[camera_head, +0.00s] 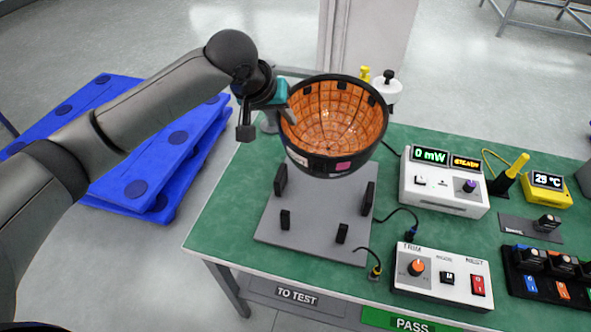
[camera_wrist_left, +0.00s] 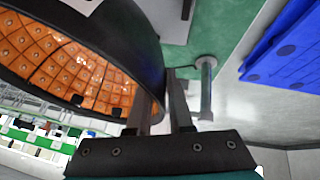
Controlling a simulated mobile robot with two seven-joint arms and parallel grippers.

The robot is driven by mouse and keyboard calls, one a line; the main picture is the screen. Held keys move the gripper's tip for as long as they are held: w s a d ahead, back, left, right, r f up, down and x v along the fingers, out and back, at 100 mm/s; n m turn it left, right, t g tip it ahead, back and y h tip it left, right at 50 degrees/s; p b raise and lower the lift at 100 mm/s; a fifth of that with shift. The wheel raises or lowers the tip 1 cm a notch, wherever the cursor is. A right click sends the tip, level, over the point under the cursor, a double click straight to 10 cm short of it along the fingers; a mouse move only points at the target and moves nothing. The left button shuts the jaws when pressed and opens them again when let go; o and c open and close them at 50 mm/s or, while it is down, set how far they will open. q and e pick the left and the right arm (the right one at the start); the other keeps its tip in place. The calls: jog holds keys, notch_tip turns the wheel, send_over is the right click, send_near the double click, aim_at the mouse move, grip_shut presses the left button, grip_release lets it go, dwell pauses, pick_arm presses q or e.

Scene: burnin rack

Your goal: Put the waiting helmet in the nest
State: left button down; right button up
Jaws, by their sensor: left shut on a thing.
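The helmet (camera_head: 322,165) is a black bowl with an orange tiled lining, held open side up and tilted. My left gripper (camera_head: 287,105) is shut on its left rim. The left wrist view shows the fingers (camera_wrist_left: 160,112) on the rim of the helmet (camera_wrist_left: 130,40). The helmet is in the air over the nest (camera_head: 305,238), a grey plate with several black upright posts. The helmet hides the back part of the plate. My right gripper is not in view.
The green table (camera_head: 225,222) carries a white power meter (camera_head: 445,185), a control box with a red switch (camera_head: 443,272) and a yellow thermometer (camera_head: 547,188). Cables (camera_head: 400,212) run right of the plate. Blue pallets (camera_head: 150,190) lie on the floor at left.

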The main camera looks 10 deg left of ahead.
pick_arm(q)
notch_tip(320, 180, down, 14)
jog(key=b, duration=0.2)
jog(key=shift+b, duration=0.35)
jog(key=shift+d, duration=0.1)
jog(key=shift+f, duration=0.5)
jog(key=shift+w, duration=0.1)
jog(key=c, duration=0.8)
grip_release()
jog(key=shift+f, duration=0.1)
jog(key=p+v, duration=0.3)
jog(key=v, duration=1)
jog(key=shift+w, duration=0.15)
